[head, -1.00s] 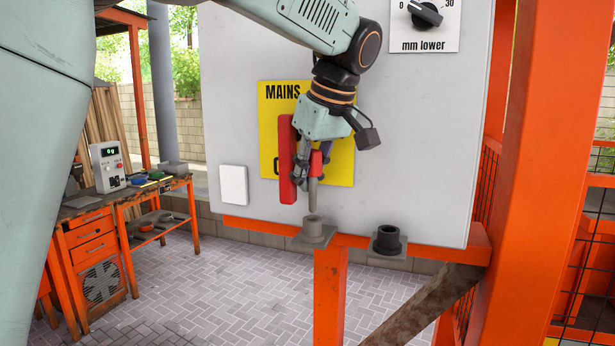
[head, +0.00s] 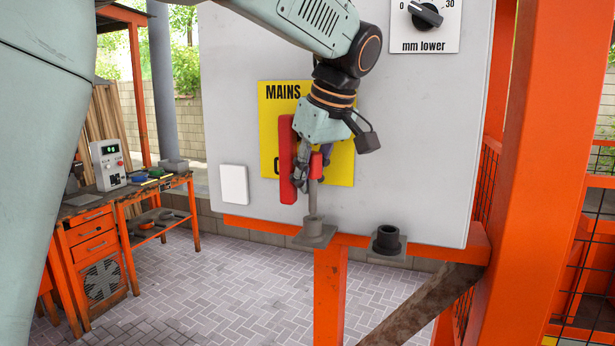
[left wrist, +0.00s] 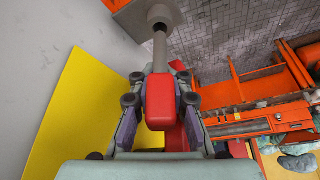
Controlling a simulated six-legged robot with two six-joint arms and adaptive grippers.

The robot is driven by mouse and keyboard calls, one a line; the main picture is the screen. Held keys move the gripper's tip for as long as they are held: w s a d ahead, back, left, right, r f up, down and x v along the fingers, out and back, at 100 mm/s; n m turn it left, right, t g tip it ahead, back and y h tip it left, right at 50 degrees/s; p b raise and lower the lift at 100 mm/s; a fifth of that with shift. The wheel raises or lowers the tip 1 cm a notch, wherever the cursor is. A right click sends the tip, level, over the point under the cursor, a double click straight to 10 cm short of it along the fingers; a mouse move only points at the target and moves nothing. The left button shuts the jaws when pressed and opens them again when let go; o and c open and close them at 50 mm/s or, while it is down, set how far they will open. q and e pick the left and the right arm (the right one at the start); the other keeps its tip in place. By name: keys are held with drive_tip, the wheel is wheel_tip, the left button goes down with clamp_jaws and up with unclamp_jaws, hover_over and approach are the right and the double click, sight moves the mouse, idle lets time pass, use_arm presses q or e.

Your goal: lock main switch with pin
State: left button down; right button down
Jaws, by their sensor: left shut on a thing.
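My left gripper (head: 312,172) is shut on the pin, which has a red head (left wrist: 160,100) and a grey shaft (head: 313,195). The pin points down and its lower end meets the rim of a grey socket (head: 314,232) on the orange rail. In the left wrist view the shaft also runs to that socket (left wrist: 160,14); how deep it sits I cannot tell. The red main switch handle (head: 286,160) stands upright just left of the gripper, on the yellow MAINS plate (head: 340,165). The gripper partly covers the plate's lettering. My right gripper is not in view.
A second, black socket (head: 388,240) sits to the right on the same rail. A white plate (head: 233,185) is on the grey cabinet, with a dial (head: 425,14) top right. An orange post (head: 535,170) stands at the right, a workbench (head: 85,205) at the left.

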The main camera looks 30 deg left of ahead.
use_arm(q)
drive_tip(key=shift+f+b, duration=1.1)
drive_tip(key=shift+f, duration=0.8)
idle(0.8)
drive_tip(key=c, duration=1.2)
unclamp_jaws()
drive_tip(key=shift+w, duration=0.1)
drive_tip(key=shift+o, duration=0.3)
drive_tip(key=shift+o, duration=2)
drive_tip(key=shift+r, duration=0.1)
